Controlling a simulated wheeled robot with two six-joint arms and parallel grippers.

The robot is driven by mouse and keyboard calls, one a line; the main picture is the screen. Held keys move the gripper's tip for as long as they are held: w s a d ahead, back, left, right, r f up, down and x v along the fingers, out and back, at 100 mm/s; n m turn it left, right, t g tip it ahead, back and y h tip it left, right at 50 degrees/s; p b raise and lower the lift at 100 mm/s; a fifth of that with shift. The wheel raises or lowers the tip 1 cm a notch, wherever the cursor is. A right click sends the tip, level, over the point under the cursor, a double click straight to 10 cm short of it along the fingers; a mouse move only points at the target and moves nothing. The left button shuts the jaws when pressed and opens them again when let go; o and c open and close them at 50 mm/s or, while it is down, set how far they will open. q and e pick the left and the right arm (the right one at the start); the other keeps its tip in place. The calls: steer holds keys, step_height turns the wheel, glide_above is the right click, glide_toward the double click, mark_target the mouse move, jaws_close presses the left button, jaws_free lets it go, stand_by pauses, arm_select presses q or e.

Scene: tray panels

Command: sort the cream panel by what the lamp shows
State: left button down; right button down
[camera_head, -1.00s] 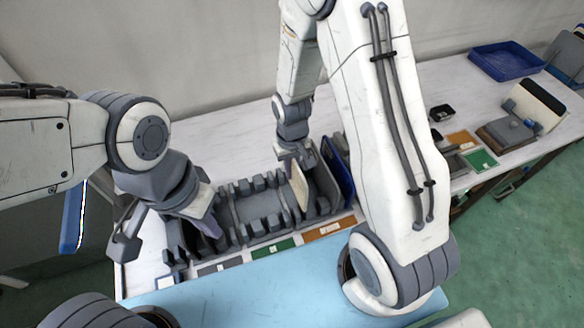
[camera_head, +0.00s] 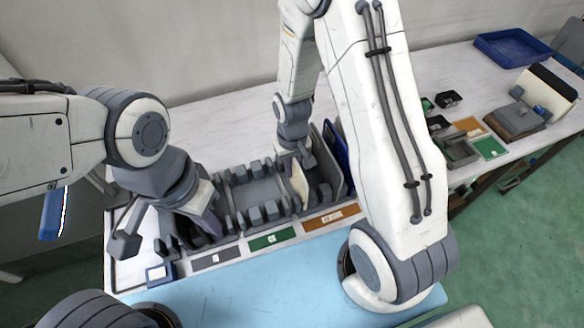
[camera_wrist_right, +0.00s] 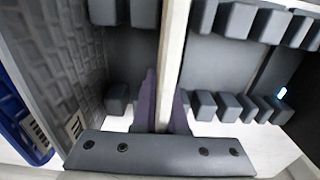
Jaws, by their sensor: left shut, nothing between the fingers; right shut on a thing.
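The cream panel (camera_head: 299,184) stands upright, edge-on, among the teeth of the grey slotted rack (camera_head: 262,190), toward its right part and behind the left end of the orange label (camera_head: 331,219). My right gripper (camera_head: 296,163) is shut on the panel from above. In the right wrist view the panel (camera_wrist_right: 174,60) runs between the purple fingers (camera_wrist_right: 160,105), with rack teeth on both sides. I cannot tell whether its lower edge is fully seated. My left gripper (camera_head: 207,224) is shut and empty over the rack's left end. I cannot make out the lamp for certain.
Grey (camera_head: 215,257) and green (camera_head: 271,240) labels line the rack's front. A blue bin (camera_head: 337,147) stands at its right end. A blue tray (camera_head: 512,48), small dark boxes (camera_head: 448,98) and a stand with a panel (camera_head: 548,95) are at the right.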

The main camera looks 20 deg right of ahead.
steer(key=shift+f+b, duration=0.3)
steer(key=shift+f, duration=0.1)
stand_by(0.4)
steer(key=c, duration=0.9)
jaws_free()
step_height(320, 180, up, 10)
steer(key=shift+r, duration=0.25)
steer(key=s+a+r+n, duration=0.2)
steer(key=s+a+r, duration=0.1)
steer(key=s, duration=0.3)
steer(key=s+a+r+n, duration=0.2)
steer(key=s+a+r, duration=0.1)
steer(key=s, duration=0.3)
steer(key=s+a+r+n+y, duration=0.1)
steer(key=s+a+r+n, duration=0.2)
steer(key=s, duration=0.3)
steer(key=shift+s+a+r, duration=0.15)
steer(key=shift+a+r, duration=0.15)
steer(key=shift+a, duration=0.35)
